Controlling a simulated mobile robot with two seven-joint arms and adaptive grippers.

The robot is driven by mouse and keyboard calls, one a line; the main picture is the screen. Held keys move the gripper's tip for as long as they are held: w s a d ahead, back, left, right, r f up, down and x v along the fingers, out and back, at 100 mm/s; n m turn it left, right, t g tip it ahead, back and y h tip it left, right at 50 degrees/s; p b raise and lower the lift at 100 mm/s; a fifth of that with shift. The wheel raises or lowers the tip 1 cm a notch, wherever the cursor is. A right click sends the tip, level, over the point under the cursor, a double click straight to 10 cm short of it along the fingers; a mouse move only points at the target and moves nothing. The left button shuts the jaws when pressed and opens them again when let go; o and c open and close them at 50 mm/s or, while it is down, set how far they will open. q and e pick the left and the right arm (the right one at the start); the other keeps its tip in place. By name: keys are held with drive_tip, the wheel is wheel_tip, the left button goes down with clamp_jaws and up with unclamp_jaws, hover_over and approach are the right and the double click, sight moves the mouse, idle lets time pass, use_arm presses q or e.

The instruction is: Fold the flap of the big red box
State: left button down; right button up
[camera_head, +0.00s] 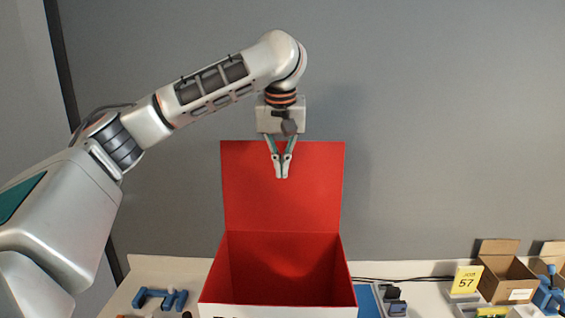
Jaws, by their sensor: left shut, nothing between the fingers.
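The big red box (279,310) stands on the table at the bottom middle of the head view, with its red inside showing. Its flap (260,200) stands upright at the back edge of the box. My left gripper (281,176) is shut and empty and points down. It shows in front of the upper part of the flap; I cannot tell whether it touches the flap. My right gripper is not in view.
Blue clamp-like tools (160,298) lie on the table (150,268) left of the box. To the right are a small open brown carton (508,283), a yellow sign reading 57 (466,280) and a black cable. A grey wall stands behind.

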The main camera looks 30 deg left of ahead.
use_arm(q)
drive_tip(key=shift+w+a, duration=0.4)
drive_tip(key=shift+w, duration=0.25)
drive_tip(key=v, duration=0.9)
drive_tip(key=shift+w+r, duration=0.25)
drive_tip(key=shift+r, duration=0.15)
drive_tip(key=shift+a, duration=0.15)
